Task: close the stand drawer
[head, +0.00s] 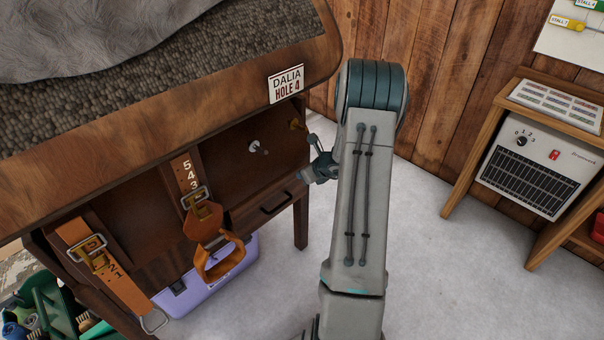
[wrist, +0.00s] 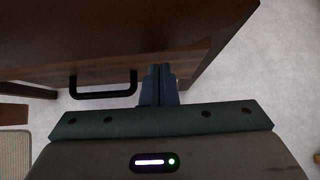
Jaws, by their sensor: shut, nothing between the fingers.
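The stand (head: 150,125) is dark brown wood with a padded top. Its drawer (head: 243,214) sits low at the right end and has a black bar handle (head: 277,201). I cannot tell how far the drawer stands out. In the wrist view the drawer front (wrist: 195,66) runs across the top, with the handle (wrist: 103,94) left of my fingers. My gripper (wrist: 158,68) is shut and empty, its tips at or very near the drawer front; contact is unclear. In the head view my gripper (head: 303,176) is beside the stand's right end, partly behind my arm.
Leather straps (head: 195,190) and an orange stirrup (head: 220,260) hang left of the drawer. A lilac box (head: 210,290) lies on the floor below. A wooden shelf with a heater (head: 535,170) stands at the right. The pale floor between is clear.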

